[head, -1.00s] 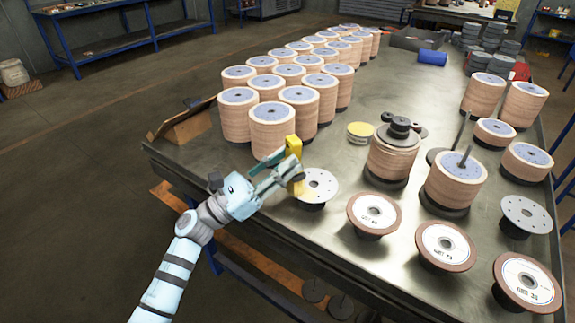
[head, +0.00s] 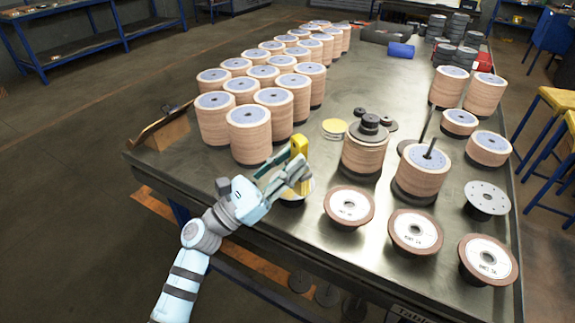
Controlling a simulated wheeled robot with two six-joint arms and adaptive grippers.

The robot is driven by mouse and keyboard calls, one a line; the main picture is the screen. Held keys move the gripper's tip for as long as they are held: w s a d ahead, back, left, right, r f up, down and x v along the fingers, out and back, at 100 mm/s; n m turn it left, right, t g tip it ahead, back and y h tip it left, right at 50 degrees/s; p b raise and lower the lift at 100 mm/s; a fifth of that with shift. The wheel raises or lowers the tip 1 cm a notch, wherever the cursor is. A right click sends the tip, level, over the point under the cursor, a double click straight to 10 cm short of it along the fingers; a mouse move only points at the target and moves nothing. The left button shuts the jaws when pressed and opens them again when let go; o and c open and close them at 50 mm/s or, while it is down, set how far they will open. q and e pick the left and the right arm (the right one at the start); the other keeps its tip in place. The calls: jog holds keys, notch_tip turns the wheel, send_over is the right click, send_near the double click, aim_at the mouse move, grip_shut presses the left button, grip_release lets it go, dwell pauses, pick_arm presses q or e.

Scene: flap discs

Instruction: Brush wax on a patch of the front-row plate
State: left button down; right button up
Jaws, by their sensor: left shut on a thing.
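My left gripper (head: 289,177) is shut on a yellow-handled brush (head: 300,149), held upright above the near left of the table. A pale plate (head: 309,189) stands at the left end of the front row. The gripper and brush are over it and hide most of its top. I cannot tell whether the bristles touch the plate, or whether any wax is on it. A second pale plate with small holes (head: 487,198) stands at the right, behind the front row. A round yellow-topped tin (head: 334,128) is on the table behind the brush. My right gripper is out of view.
Brown-rimmed flap discs (head: 349,205) on dark stands fill the rest of the front row. A spindle stack (head: 423,170) and a weighted stack (head: 365,150) stand behind. Tall disc stacks (head: 249,133) crowd the left. The table middle (head: 385,85) is clear.

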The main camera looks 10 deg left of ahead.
pick_arm(q)
jog(key=shift+r+p, duration=1.8)
jog(key=shift+r, duration=0.7)
